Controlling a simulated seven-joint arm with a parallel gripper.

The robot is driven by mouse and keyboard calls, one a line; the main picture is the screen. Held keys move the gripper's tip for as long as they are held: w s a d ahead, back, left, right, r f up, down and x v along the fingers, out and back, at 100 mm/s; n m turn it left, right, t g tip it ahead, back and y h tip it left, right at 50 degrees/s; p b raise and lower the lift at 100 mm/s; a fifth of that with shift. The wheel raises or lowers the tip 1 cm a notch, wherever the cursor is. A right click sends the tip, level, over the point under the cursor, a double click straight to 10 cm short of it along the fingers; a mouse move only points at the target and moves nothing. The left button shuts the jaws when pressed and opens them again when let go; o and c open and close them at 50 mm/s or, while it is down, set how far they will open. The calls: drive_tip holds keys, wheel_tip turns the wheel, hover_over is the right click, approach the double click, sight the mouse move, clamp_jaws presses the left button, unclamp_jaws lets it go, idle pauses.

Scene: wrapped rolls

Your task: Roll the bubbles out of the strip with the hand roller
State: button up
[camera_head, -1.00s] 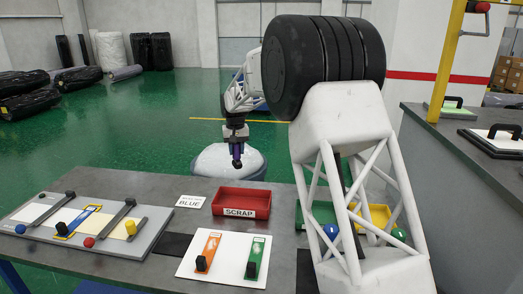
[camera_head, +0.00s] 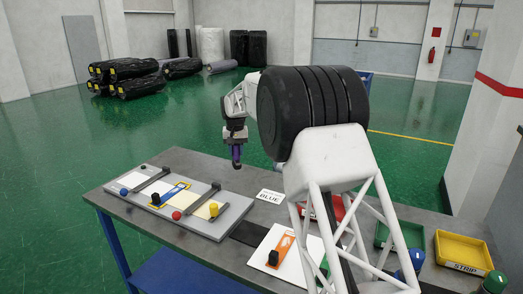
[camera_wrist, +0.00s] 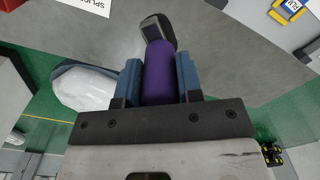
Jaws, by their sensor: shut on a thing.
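My gripper (camera_head: 236,145) is shut on the purple handle of the hand roller (camera_wrist: 159,78); its dark head sticks out beyond the blue fingers in the wrist view. In the head view the roller (camera_head: 236,157) hangs upright in the air, seemingly beyond the board's right part. A grey board (camera_head: 238,222) on the table holds pale strips, one cream strip (camera_head: 198,210) and a blue-framed piece (camera_head: 177,192), with dark bars across. Any bubbles are too small to tell.
A white plate (camera_head: 262,262) carries an orange piece (camera_head: 281,252). A red bin (camera_head: 338,210) is partly hidden behind my arm. A yellow STRIP bin (camera_head: 462,249) stands at right.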

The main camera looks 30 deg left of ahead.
drive_tip(key=s+a+f+n, duration=0.1)
drive_tip(key=s+a+n, duration=0.1)
drive_tip(key=s+a, duration=1.6)
drive_tip(key=a, duration=0.5)
drive_tip(key=shift+s+f, duration=0.2)
drive_tip(key=shift+f, duration=0.2)
